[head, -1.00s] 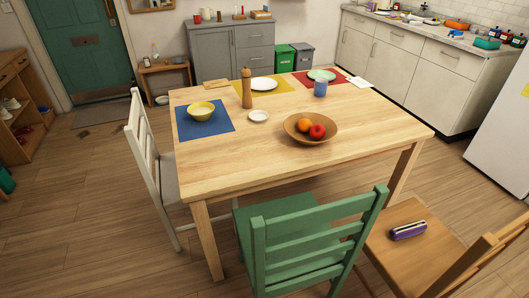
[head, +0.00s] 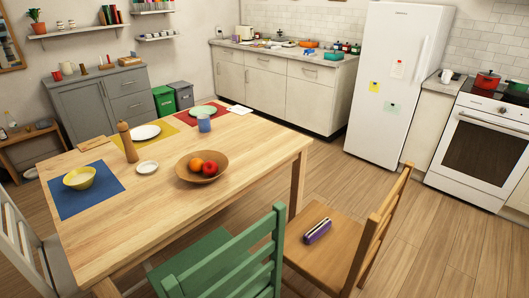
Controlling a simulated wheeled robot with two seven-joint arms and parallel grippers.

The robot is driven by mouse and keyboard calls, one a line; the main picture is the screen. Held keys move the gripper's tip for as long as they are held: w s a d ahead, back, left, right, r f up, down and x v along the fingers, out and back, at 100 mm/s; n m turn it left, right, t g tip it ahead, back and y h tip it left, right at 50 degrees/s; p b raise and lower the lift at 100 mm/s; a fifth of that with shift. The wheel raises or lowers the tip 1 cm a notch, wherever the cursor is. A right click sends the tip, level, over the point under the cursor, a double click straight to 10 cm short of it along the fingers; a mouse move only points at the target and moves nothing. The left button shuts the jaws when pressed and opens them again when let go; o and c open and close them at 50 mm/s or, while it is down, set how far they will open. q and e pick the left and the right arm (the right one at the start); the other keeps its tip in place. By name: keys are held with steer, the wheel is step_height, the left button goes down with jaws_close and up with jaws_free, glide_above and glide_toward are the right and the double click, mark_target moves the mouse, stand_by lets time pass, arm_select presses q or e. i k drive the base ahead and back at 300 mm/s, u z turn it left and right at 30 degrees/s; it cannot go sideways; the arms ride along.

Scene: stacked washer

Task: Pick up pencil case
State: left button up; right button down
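The pencil case (head: 317,230) is a small purple, oblong case with a pale strip along its top. It lies on the seat of the brown wooden chair (head: 328,251) at the table's right front corner, in the lower middle of the head view. Nothing covers it. Neither of my grippers shows in the head view.
The green chair (head: 236,262) stands close to the left of the wooden chair. The dining table (head: 120,223) holds a fruit bowl (head: 202,168) and dishes. Floor (head: 420,240) is open to the right, before the white fridge (head: 397,85) and stove (head: 484,153).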

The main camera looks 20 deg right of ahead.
mark_target(317, 230)
steer(key=z, duration=2.75)
steer(key=i, duration=4.3)
steer(key=u, duration=2.7)
steer(key=i, duration=0.8)
steer(key=u, duration=0.05)
